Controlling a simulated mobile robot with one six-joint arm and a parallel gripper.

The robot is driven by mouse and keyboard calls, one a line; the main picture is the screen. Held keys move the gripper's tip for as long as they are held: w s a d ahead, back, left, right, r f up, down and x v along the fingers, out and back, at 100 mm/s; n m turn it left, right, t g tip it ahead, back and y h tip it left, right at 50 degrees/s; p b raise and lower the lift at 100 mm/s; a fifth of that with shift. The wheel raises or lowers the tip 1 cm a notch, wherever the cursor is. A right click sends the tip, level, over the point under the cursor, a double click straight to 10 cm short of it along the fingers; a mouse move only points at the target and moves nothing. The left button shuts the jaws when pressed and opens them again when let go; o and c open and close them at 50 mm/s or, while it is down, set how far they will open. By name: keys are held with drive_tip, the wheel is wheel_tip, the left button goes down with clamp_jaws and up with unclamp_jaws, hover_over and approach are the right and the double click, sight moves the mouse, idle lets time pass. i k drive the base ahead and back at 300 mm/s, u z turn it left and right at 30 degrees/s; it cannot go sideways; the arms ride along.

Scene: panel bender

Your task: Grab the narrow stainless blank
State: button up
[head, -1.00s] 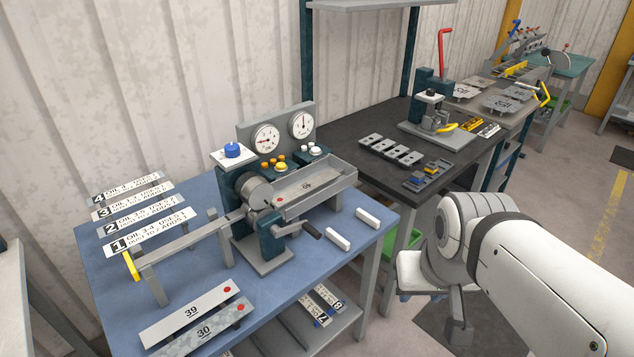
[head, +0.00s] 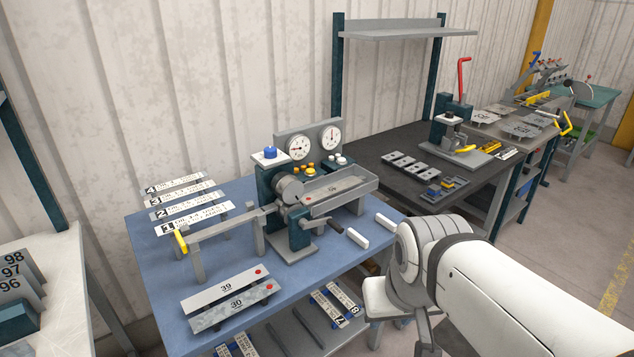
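No blank in view can be surely told as the narrow stainless one. Two flat metal strips lie side by side at the front of the blue bench (head: 160,262): a plain grey strip marked 39 (head: 208,295) and a mottled grey strip marked 30 (head: 212,320), each with a red dot. Strips with printed labels, numbered 1 (head: 200,222) to 4, lie in a row at the bench's back left. More numbered strips, 7 and 8 (head: 336,305), are on the shelf below. My arm enters from the lower right, and my gripper is not in view.
A machine with two gauges (head: 315,143) and a grey tray (head: 345,195) stands on the bench, its long bar reaching left. A dark bench (head: 400,190) with a red-levered press stands behind to the right. A pale bench (head: 60,290) with numbered plates is at left.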

sight(332, 189)
drive_tip(key=z, duration=0.05)
drive_tip(key=i, duration=1)
drive_tip(key=u, duration=2.75)
drive_tip(key=k, duration=1.45)
drive_tip(key=z, duration=1.6)
